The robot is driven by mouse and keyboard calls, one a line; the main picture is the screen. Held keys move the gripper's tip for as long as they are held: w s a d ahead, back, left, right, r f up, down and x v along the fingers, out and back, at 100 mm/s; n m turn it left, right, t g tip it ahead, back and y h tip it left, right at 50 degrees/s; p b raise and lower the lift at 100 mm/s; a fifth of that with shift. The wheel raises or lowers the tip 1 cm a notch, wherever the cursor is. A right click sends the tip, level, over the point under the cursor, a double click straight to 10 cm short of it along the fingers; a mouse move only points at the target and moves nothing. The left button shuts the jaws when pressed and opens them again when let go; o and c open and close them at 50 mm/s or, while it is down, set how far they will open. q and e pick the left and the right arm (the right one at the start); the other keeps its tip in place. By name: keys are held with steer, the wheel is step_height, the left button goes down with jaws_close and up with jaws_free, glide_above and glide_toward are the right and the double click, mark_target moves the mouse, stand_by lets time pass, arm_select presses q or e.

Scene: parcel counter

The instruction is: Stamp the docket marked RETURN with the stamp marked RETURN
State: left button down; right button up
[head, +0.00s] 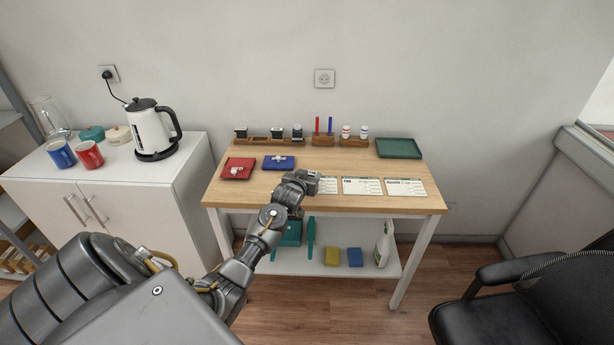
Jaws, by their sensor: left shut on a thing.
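My left gripper (305,181) is shut, low over the middle of the wooden table at the left end of the docket row. What it holds is hidden by the hand; a stamp fits the empty place in the rack. Three white dockets with green print lie in a row: a left docket (328,186) partly behind the gripper, a middle docket (362,186) and a right docket (405,187). Their words are too small to read surely. The stamp rack (260,140) at the back holds three dark-topped stamps, including one at its right end (297,131). My right gripper is out of view.
A red ink pad (238,169) and a blue ink pad (279,162) lie left of the dockets. A pen holder (323,140), small bottles (346,131) and a green tray (398,148) stand along the back. A kettle (152,130) stands on the left cabinet; a chair (530,295) is at right.

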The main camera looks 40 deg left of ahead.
arm_select(q)
steer(key=shift+f, duration=0.5)
stand_by(0.8)
steer(key=shift+r+p, duration=0.8)
steer(key=shift+r, duration=0.15)
steer(key=shift+r+p, duration=1.9)
steer(key=shift+r, duration=0.2)
